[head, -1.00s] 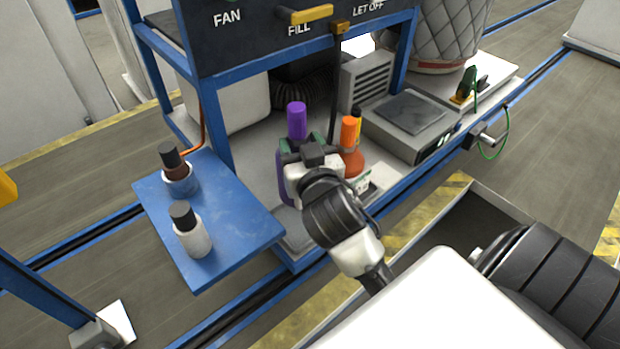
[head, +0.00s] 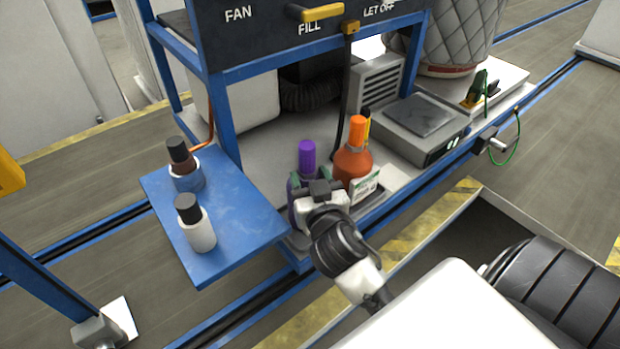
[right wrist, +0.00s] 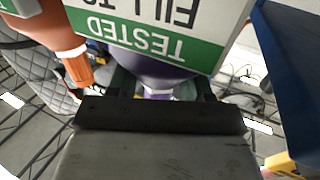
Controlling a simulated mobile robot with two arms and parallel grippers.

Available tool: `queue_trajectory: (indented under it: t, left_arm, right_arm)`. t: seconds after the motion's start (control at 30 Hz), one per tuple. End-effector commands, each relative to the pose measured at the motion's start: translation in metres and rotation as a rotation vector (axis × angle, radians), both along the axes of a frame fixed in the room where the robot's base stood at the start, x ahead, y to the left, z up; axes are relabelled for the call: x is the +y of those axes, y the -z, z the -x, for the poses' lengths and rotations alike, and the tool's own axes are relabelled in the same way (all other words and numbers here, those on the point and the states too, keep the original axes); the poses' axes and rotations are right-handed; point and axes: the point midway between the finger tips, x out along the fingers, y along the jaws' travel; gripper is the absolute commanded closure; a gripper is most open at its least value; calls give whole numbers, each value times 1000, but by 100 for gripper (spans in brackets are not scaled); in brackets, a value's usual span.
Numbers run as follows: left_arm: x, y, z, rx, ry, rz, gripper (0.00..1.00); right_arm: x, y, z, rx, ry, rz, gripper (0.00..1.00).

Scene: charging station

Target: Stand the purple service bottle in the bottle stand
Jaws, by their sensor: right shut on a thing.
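The purple service bottle (head: 306,153) is upright beside the orange bottle at the front of the bench; its lower body is largely hidden by my right gripper. My right gripper (head: 318,190) is shut on the purple bottle. In the right wrist view, the purple bottle (right wrist: 150,72) with its white and green label fills the top, between the fingers of the gripper (right wrist: 163,88). A grey tray-like base (head: 297,240) shows below the gripper; I cannot tell whether it is the bottle stand or whether the bottle touches it. My left gripper is not in view.
The orange bottle (head: 352,165) stands close at the right, with a dark, yellow-collared bottle behind it. A grey scale (head: 420,115) is farther right. A blue post rises behind.

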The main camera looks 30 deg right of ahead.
Motion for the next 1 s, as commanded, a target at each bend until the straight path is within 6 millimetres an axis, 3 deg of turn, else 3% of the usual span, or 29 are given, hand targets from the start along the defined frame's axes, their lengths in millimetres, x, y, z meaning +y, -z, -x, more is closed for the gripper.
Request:
queue_trajectory:
  t: [0.03,0.2,0.57,1.0]
  left_arm:
    - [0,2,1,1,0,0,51]
    - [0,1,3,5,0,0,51]
    - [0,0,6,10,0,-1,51]
    - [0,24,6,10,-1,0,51]
  right_arm:
    - [0,2,0,0,0,-1,48]
    - [0,1,0,0,0,0,24]
    - [1,-1,2,1,0,0,24]
    - [27,3,84,4,2,-4,24]
